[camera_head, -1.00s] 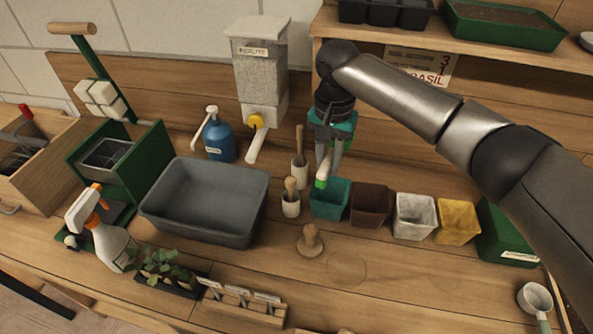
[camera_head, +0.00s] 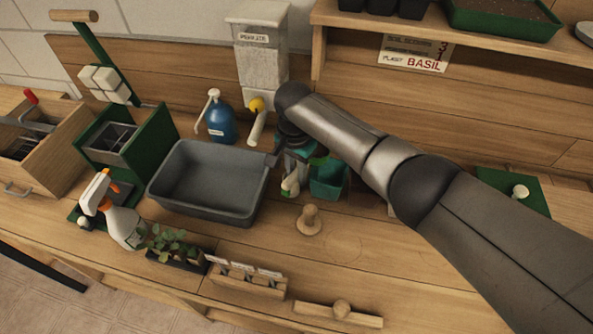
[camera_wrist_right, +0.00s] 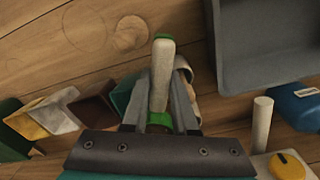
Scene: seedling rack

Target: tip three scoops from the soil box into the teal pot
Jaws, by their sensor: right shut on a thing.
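The teal pot (camera_head: 328,182) stands on the bench right of my right gripper, its far side partly hidden by my arm. It also shows in the wrist view (camera_wrist_right: 122,94). My right gripper (camera_head: 295,172) is over the small cup (camera_head: 288,191) left of the pot. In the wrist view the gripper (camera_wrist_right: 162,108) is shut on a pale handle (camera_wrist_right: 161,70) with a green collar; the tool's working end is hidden. A green box (camera_head: 512,188) with a pale knob shows at the right, mostly behind my arm; I cannot see soil in it. My left gripper is out of view.
A grey tub (camera_head: 210,208) stands close left of the gripper. A perlite dispenser (camera_head: 260,60) and a blue pump bottle (camera_head: 220,122) stand behind. A wooden tamper (camera_head: 309,221) is in front. Brown, white and yellow pots show in the wrist view (camera_wrist_right: 52,116).

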